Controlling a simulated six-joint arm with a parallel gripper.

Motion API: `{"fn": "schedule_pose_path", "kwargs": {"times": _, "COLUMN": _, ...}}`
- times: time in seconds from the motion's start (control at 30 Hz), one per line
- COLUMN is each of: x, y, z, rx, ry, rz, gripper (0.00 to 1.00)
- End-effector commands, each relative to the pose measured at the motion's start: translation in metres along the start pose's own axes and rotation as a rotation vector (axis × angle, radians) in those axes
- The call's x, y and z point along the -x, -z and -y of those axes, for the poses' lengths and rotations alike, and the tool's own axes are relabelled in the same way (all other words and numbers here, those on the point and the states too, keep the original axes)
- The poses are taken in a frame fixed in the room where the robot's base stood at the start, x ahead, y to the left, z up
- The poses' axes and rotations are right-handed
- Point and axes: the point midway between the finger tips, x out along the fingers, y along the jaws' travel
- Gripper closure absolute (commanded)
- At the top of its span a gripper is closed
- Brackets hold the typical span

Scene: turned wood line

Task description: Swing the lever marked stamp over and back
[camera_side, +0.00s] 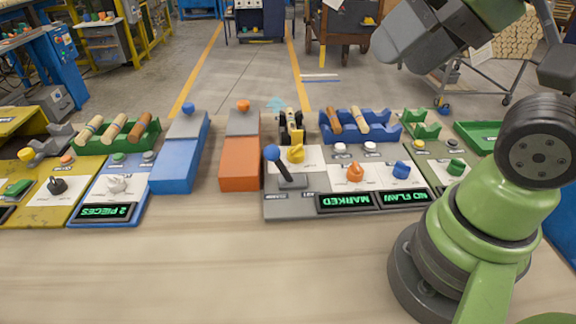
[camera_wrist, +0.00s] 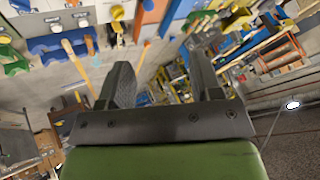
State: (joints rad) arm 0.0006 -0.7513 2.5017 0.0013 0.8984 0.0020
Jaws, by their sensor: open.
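A lever with a blue ball (camera_side: 272,153) on a dark shaft stands on the grey panel (camera_side: 290,209) in the side view. Its shaft leans up and to the left from a dark slotted base. The small labels near it are too small to read, so I cannot confirm the word stamp. My gripper (camera_wrist: 160,65) is open and empty in the wrist view, its two dark fingers apart. In the side view its grey body shows at the upper right, raised well above the table and away from the lever. I cannot pick out the lever in the wrist view.
The grey panel also carries yellow, orange and blue knobs and two displays, MARKED (camera_side: 346,202) and NO FLAW (camera_side: 404,198). An orange block (camera_side: 240,165) and a blue block (camera_side: 178,165) stand left of it. A blue rack (camera_side: 340,138) holds wooden pieces behind. The front table is clear.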

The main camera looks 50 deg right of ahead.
Motion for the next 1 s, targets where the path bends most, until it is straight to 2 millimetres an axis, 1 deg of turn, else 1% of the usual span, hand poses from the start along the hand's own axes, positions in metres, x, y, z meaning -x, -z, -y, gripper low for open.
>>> {"fn": "schedule_pose_path", "kwargs": {"times": 0.03, "x": 0.000, "y": 0.000, "z": 0.000, "rx": 0.001, "ry": 0.000, "rz": 0.001, "gripper": 0.53}}
{"fn": "schedule_pose_path", "kwargs": {"times": 0.07, "x": 0.000, "y": 0.001, "z": 0.001, "rx": 0.002, "ry": -0.001, "rz": 0.003, "gripper": 0.60}}
{"fn": "schedule_pose_path", "kwargs": {"times": 0.1, "x": 0.000, "y": 0.002, "z": 0.001, "rx": 0.003, "ry": -0.003, "rz": 0.007, "gripper": 0.69}}
{"fn": "schedule_pose_path", "kwargs": {"times": 0.17, "x": -0.001, "y": 0.006, "z": 0.003, "rx": 0.006, "ry": -0.008, "rz": 0.023, "gripper": 0.83}}
{"fn": "schedule_pose_path", "kwargs": {"times": 0.2, "x": -0.001, "y": 0.009, "z": 0.005, "rx": 0.010, "ry": -0.015, "rz": 0.036, "gripper": 0.92}}
{"fn": "schedule_pose_path", "kwargs": {"times": 0.23, "x": -0.002, "y": 0.013, "z": 0.007, "rx": 0.013, "ry": -0.021, "rz": 0.049, "gripper": 0.99}}
{"fn": "schedule_pose_path", "kwargs": {"times": 0.37, "x": -0.010, "y": 0.033, "z": 0.018, "rx": 0.029, "ry": -0.063, "rz": 0.125, "gripper": 1.00}}
{"fn": "schedule_pose_path", "kwargs": {"times": 0.57, "x": -0.035, "y": 0.066, "z": 0.039, "rx": 0.056, "ry": -0.157, "rz": 0.248, "gripper": 1.00}}
{"fn": "schedule_pose_path", "kwargs": {"times": 0.67, "x": -0.053, "y": 0.079, "z": 0.049, "rx": 0.069, "ry": -0.212, "rz": 0.300, "gripper": 1.00}}
{"fn": "schedule_pose_path", "kwargs": {"times": 0.8, "x": -0.084, "y": 0.093, "z": 0.064, "rx": 0.085, "ry": -0.296, "rz": 0.362, "gripper": 1.00}}
{"fn": "schedule_pose_path", "kwargs": {"times": 0.87, "x": -0.099, "y": 0.097, "z": 0.070, "rx": 0.091, "ry": -0.334, "rz": 0.385, "gripper": 1.00}}
{"fn": "schedule_pose_path", "kwargs": {"times": 1.0, "x": -0.136, "y": 0.101, "z": 0.083, "rx": 0.103, "ry": -0.427, "rz": 0.427, "gripper": 1.00}}
